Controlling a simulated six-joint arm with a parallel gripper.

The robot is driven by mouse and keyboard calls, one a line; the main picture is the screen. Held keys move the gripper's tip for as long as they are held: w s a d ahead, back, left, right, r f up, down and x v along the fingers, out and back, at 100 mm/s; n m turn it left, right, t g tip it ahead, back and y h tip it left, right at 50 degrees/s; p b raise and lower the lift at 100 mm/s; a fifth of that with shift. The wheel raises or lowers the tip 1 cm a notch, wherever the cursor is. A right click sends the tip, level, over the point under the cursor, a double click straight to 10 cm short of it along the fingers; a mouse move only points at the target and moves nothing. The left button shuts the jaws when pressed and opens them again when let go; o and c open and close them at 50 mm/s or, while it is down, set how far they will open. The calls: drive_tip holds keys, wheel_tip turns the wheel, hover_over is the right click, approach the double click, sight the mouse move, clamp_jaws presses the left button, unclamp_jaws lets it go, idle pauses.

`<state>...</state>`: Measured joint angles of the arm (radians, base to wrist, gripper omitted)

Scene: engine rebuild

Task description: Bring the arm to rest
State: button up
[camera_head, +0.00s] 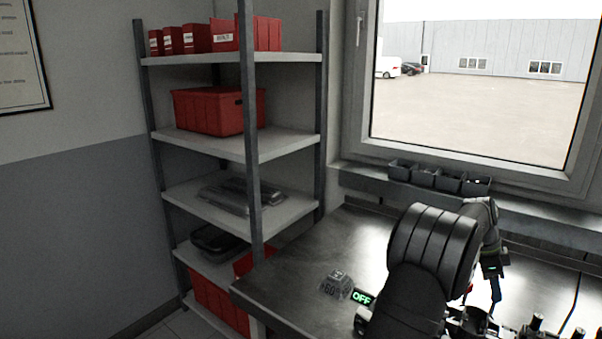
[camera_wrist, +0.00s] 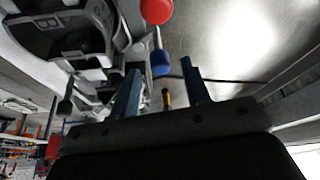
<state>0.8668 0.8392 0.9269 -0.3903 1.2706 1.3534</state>
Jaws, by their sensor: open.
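My arm reaches over the metal workbench (camera_head: 300,275) in the head view, its dark links covering much of the bench's right part. My gripper (camera_head: 495,291) hangs low beyond them, with a blue finger showing. In the wrist view the two blue fingers of my gripper (camera_wrist: 160,68) stand apart, and nothing is clamped between them. A rod with a red ball (camera_wrist: 157,11) and a blue end (camera_wrist: 161,63) shows beyond the fingers. I cannot tell its distance from the fingertips.
Grey engine-like castings (camera_wrist: 85,45) fill the wrist view's upper left. A grey block (camera_head: 337,285) and a green "OFF" display (camera_head: 362,297) are on the bench. Dark bins (camera_head: 437,178) line the window sill. A shelf rack (camera_head: 200,142) with red boxes stands left. The bench's left part is mostly clear.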

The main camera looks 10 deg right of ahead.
drive_tip(key=shift+x, duration=1)
drive_tip(key=shift+d, duration=0.1)
drive_tip(key=shift+r, duration=0.1)
drive_tip(key=v, duration=1.7)
drive_tip(key=x, duration=1.7)
drive_tip(key=shift+d+m, duration=0.15)
drive_tip(key=shift+m, duration=0.15)
drive_tip(key=v, duration=1.7)
drive_tip(key=shift+s+d+f+n+t, duration=0.7)
drive_tip(key=shift+d+f+n, duration=0.35)
drive_tip(key=shift+f+n, duration=1.2)
drive_tip(key=shift+s+d+f+n+t, duration=0.7)
drive_tip(key=shift+d+f+n, duration=0.4)
drive_tip(key=shift+f+n, duration=1.15)
drive_tip(key=shift+s+d+f+n+t, duration=0.55)
drive_tip(key=shift+d+f+n+t, duration=0.75)
drive_tip(key=shift+f, duration=1.55)
